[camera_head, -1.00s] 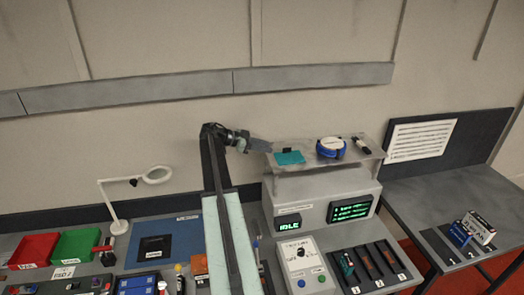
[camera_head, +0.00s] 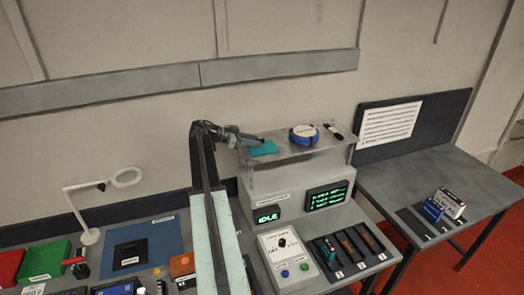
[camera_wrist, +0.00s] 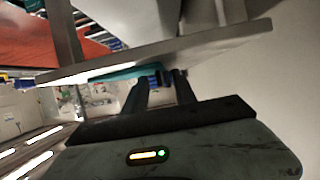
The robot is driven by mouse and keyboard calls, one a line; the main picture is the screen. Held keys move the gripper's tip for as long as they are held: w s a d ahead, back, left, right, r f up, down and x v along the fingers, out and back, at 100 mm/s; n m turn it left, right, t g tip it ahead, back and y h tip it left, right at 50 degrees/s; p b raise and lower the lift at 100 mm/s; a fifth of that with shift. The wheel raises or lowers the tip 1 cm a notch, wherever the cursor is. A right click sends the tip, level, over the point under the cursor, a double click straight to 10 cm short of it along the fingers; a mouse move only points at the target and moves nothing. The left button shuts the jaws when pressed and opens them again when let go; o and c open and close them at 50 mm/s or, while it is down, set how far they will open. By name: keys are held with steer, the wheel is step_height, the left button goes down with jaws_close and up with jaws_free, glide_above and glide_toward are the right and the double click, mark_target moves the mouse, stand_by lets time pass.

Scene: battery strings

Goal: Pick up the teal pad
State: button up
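The teal pad (camera_head: 264,149) lies flat near the left end of the raised grey shelf (camera_head: 292,156) above the test unit. My gripper (camera_head: 258,140) reaches in from the left, with its fingers at the pad's back left side in the head view. In the wrist view, which is turned over, the teal pad (camera_wrist: 112,74) shows as a thin strip along the shelf. My gripper's two dark fingers (camera_wrist: 164,76) stand apart beside its end, with a gap between them. I cannot tell whether they touch the pad.
A blue and white round item (camera_head: 303,135) and a black and white marker-like item (camera_head: 334,131) share the shelf. The test unit with an IDLE display (camera_head: 267,217) stands below. A magnifier lamp (camera_head: 90,212) stands at the left. The right table (camera_head: 420,180) has much bare room.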

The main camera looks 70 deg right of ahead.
jaws_close()
steer(key=shift+r, duration=0.15)
steer(key=shift+r+p, duration=0.7)
steer(key=shift+p, duration=0.15)
step_height(320, 180, up, 2)
steer(key=shift+r+p, duration=0.1)
steer(key=shift+p, duration=1)
steer(key=s+a+r+p, duration=0.1)
steer(key=s+a, duration=0.8)
steer(key=s, duration=0.4)
steer(key=shift+a, duration=0.3)
